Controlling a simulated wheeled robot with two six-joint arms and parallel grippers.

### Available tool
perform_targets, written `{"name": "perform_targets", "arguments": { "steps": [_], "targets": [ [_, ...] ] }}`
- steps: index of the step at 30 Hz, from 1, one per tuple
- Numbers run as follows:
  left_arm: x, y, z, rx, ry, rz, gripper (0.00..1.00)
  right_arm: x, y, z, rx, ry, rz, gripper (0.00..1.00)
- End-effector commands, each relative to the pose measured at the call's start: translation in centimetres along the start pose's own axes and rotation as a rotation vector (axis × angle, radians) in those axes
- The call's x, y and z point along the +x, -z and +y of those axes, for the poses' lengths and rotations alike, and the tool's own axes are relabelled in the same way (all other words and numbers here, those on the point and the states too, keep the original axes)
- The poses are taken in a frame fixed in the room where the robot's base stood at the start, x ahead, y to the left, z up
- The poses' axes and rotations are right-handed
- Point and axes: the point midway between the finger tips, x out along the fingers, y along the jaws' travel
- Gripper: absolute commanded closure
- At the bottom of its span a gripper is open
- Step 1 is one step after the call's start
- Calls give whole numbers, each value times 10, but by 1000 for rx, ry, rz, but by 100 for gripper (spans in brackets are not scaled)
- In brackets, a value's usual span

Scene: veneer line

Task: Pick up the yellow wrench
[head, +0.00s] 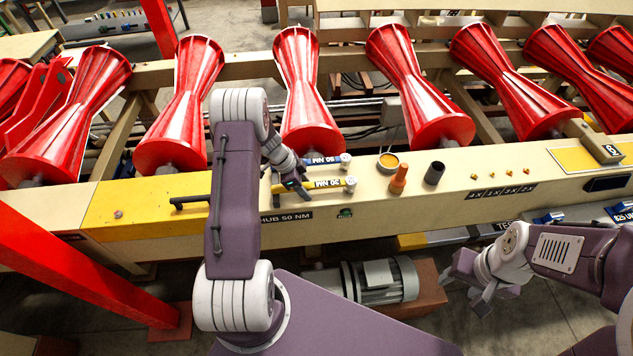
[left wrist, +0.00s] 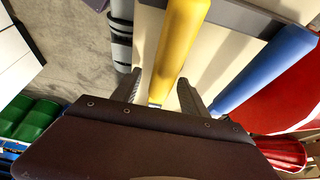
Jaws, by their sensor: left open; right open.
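My right gripper (head: 474,288) is open and empty, low at the right.
An orange cone-shaped tool (head: 399,178), a dark cup (head: 434,173) and a round tin (head: 388,162) stand on the beam to the right. Red rollers (head: 308,95) line the back. A black handle (head: 190,202) sits on the yellow panel at left. A motor (head: 385,280) lies below the beam.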

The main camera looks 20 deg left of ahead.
Motion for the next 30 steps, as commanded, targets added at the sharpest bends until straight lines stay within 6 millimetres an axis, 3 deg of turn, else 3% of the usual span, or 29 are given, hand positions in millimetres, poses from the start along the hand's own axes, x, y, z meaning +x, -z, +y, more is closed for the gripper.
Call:
{"name": "perform_targets", "arguments": {
  "steps": [7,12,30],
  "targets": [
    [4,0,0,1,0,0,51,0,0,0,0,0,-1,49],
    [3,0,0,1,0,0,99,0,0,0,0,0,-1,49],
    [3,0,0,1,1,0,100,0,0,0,0,0,0,49]
  ]
}}
